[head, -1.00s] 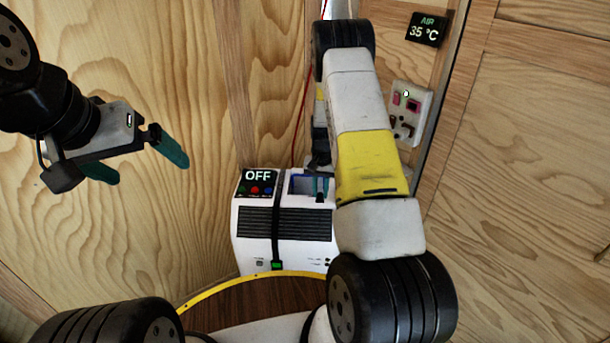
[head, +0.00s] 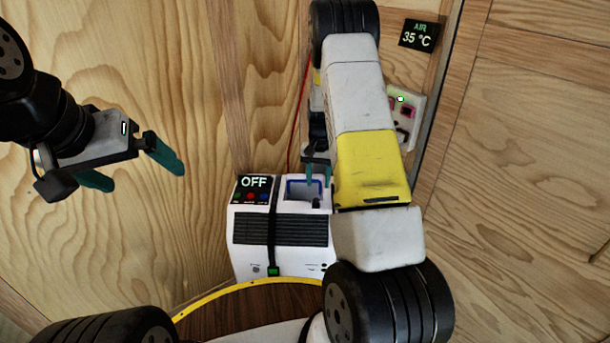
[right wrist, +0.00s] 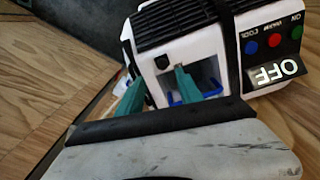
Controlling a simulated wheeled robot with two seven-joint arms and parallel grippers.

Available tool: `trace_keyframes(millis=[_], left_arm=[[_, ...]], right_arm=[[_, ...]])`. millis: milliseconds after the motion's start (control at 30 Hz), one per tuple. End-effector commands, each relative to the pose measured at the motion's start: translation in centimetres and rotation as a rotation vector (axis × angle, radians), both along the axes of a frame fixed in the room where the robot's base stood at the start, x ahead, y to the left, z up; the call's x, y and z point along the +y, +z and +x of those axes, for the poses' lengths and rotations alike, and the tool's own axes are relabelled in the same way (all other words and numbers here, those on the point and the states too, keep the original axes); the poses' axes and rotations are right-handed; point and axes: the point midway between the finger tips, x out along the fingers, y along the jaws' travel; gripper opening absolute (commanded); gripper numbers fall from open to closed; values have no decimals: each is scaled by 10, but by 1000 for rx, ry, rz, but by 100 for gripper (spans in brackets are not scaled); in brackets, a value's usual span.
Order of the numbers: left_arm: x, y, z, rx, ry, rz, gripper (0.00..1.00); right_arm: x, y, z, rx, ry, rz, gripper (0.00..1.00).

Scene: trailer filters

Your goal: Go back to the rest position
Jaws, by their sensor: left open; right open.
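My left gripper (head: 128,172) is open and empty in the air at the left of the head view, in front of the wood wall. My right gripper (head: 317,170) is mostly hidden behind my own right arm in the head view. Its teal fingers show above the white machine's blue-edged opening. In the right wrist view the fingers (right wrist: 155,90) stand apart with nothing between them, near that opening. The white machine (head: 250,258) has an OFF display, a black grille and a black strap down its front.
A socket panel (head: 418,104) with a green light and an AIR 35 °C display (head: 418,34) are on the wall behind my right arm. A red cord (head: 300,105) runs down the wall. A dark round surface with a yellow rim (head: 215,292) lies in front of the machine.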

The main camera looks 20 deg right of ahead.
Motion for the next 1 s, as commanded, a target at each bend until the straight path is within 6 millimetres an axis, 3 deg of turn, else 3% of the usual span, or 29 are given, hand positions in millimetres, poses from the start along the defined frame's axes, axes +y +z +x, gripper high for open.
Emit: trace_keyframes(millis=[433, 533, 667, 767, 1000], left_arm=[[0, 0, 0, 0, 0, 0, 100], [0, 0, 0, 0, 0, 0, 100], [0, 0, 0, 0, 0, 0, 100], [0, 0, 0, 0, 0, 0, 100], [0, 0, 0, 0, 0, 0, 100]], right_arm=[[0, 10, -1, -1, 1, 0, 43], [4, 27, -3, -19, 8, 11, 43], [15, 80, -13, -75, 35, 39, 43], [28, 131, -32, -129, 72, 66, 43], [60, 233, -99, -265, 181, 112, 43]])
